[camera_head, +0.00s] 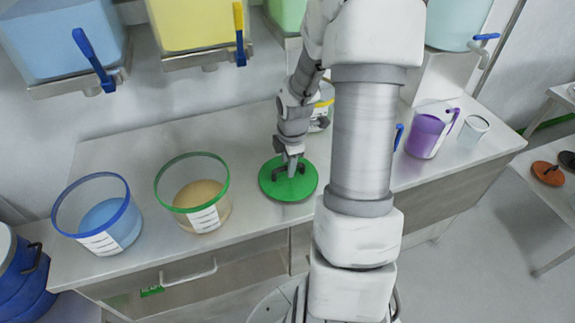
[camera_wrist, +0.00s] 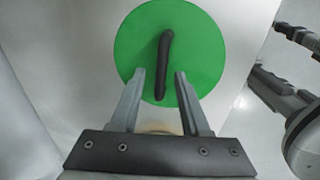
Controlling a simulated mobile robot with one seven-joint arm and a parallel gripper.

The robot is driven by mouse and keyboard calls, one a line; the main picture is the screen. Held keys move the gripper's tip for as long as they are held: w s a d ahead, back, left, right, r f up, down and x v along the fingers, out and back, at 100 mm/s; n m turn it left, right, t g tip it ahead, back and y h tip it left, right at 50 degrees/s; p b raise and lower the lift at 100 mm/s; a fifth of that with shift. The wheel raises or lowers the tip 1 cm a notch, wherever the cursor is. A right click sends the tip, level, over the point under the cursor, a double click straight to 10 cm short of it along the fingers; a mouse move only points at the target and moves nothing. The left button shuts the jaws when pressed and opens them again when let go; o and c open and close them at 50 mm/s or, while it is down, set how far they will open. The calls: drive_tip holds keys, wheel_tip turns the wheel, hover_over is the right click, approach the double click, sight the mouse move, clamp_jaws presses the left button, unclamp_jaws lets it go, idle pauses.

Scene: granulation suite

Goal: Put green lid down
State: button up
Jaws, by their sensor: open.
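The green lid (camera_head: 300,189) is a flat round disc with a dark handle, lying on the counter right of the green-rimmed bucket. In the wrist view the green lid (camera_wrist: 205,50) lies flat below my gripper, and its dark handle (camera_wrist: 164,65) stands between the two fingertips. My gripper (camera_head: 290,170) is directly over the lid. In the wrist view my gripper (camera_wrist: 160,85) is open, with gaps between both fingers and the handle. The green-rimmed bucket (camera_head: 181,209) holds tan material and is uncovered.
A blue-rimmed bucket (camera_head: 75,235) with blue contents stands at the left of the counter (camera_head: 255,235). A purple jug (camera_head: 425,135) and a clear cup (camera_head: 472,131) stand at the right. Coloured dispensers with taps hang above the counter's back. Part of the counter is hidden by my arm.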

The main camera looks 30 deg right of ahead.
sight(290, 183)
wheel_tip(290, 183, up, 10)
drive_tip(key=s+p, duration=0.2)
drive_tip(key=shift+a, duration=0.25)
drive_tip(key=shift+f, duration=0.1)
